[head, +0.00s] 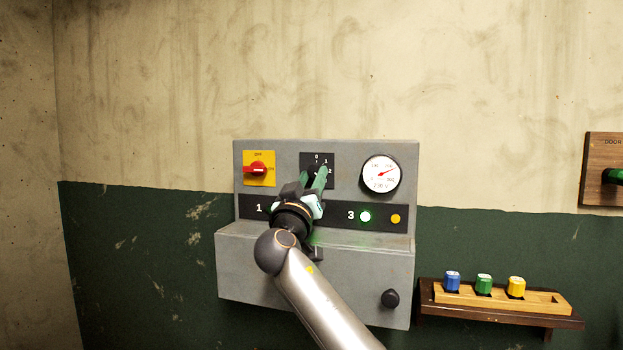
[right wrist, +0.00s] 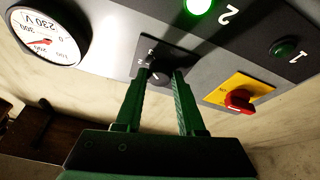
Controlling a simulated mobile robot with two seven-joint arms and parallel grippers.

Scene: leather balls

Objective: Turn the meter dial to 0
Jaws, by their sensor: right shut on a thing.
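The meter dial is a small black knob (right wrist: 158,78) on a dark square plate (head: 329,157) marked 0, 1 and 2 on the grey panel. My right gripper (head: 319,178) reaches it from below, and its green fingers (right wrist: 166,75) are shut on the knob from both sides. The gripper hides most of the knob in the head view, so which mark it points to is unclear. A round white gauge (head: 381,174) right of the plate reads in volts, with its red needle tilted up to the right. My left gripper is out of view.
A yellow plate with a red switch (head: 256,169) is left of the dial. Below runs a numbered lamp strip with a lit green lamp (head: 365,216) and a yellow one (head: 395,218). A black knob (head: 390,298) sits lower right. A shelf (head: 500,311) with coloured blocks is right.

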